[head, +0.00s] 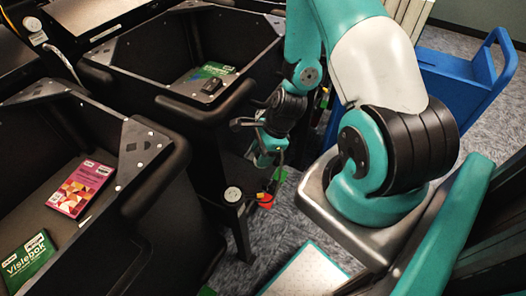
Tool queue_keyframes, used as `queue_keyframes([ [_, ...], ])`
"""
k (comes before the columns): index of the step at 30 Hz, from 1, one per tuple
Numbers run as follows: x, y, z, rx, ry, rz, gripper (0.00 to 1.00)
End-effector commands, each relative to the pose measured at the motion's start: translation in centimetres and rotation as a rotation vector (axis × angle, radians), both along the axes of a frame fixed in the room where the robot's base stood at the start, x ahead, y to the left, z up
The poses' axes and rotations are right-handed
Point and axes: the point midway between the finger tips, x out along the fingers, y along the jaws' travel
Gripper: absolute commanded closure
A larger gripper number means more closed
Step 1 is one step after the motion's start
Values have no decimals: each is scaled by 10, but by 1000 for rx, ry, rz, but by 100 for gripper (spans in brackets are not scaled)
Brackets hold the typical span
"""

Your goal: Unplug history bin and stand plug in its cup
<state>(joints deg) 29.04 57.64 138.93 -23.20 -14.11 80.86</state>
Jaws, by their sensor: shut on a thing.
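My gripper (268,172) hangs low in the gap to the right of the black bins, below the teal and black wrist. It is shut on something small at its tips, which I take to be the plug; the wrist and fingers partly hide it. A small red piece (266,200) and a green piece (279,174) show at the fingertips. A round pale disc (233,194) sits on a dark post just left of the gripper; I cannot tell if it is the cup. I cannot read which bin is the history bin.
The near left bin (150,150) holds a pink book (80,188) and a green book (27,262). The far bin (130,80) holds a green book and a dark object (212,86). A blue cart (460,75) stands at the back right. Grey carpet shows below.

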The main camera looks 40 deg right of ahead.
Motion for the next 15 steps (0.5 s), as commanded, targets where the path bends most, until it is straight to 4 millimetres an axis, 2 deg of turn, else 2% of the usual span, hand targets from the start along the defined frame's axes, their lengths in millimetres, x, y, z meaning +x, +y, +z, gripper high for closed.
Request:
queue_keyframes([
  [15,1,13,1,3,-3,5,91],
])
